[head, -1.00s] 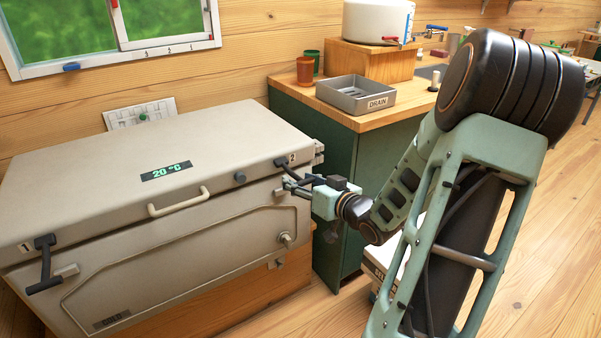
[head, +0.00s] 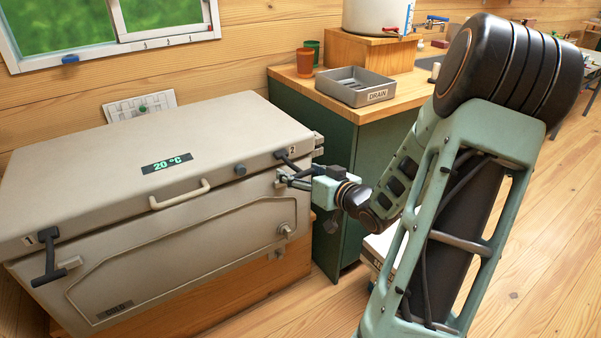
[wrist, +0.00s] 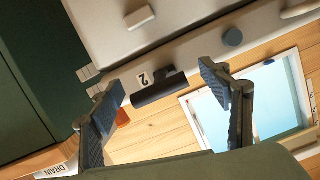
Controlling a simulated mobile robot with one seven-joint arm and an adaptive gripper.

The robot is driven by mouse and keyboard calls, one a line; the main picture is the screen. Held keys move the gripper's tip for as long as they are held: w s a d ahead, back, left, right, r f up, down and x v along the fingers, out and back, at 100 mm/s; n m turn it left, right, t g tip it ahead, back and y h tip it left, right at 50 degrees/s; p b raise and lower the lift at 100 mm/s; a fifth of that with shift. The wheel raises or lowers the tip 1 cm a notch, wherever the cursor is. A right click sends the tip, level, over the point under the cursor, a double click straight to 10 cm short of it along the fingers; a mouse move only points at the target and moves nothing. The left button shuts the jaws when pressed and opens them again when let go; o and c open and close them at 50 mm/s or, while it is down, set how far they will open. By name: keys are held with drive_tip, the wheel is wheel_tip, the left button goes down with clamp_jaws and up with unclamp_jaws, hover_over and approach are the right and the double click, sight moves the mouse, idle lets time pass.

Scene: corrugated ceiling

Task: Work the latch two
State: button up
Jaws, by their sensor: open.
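Latch two (head: 287,158) is a dark handle at the right end of the pale cold chest's (head: 190,240) front lid edge, beside the label "2". In the wrist view latch two (wrist: 160,89) shows as a dark bar between my finger pads. My gripper (head: 284,178) is at the chest's right front corner, close to the latch. Its two fingers (wrist: 163,78) are spread apart, one on either side of the bar; I cannot tell whether they touch it. In the head view the gripper hides the latch's lower part.
Latch one (head: 48,262) hangs over the chest's left front. A lid handle (head: 180,195) sits mid-edge. A green counter (head: 350,190) with a drain tray (head: 357,88) stands right of the chest, close behind my gripper. Wooden floor (head: 520,270) lies open at right.

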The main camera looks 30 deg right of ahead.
drive_tip(key=v, duration=1.2)
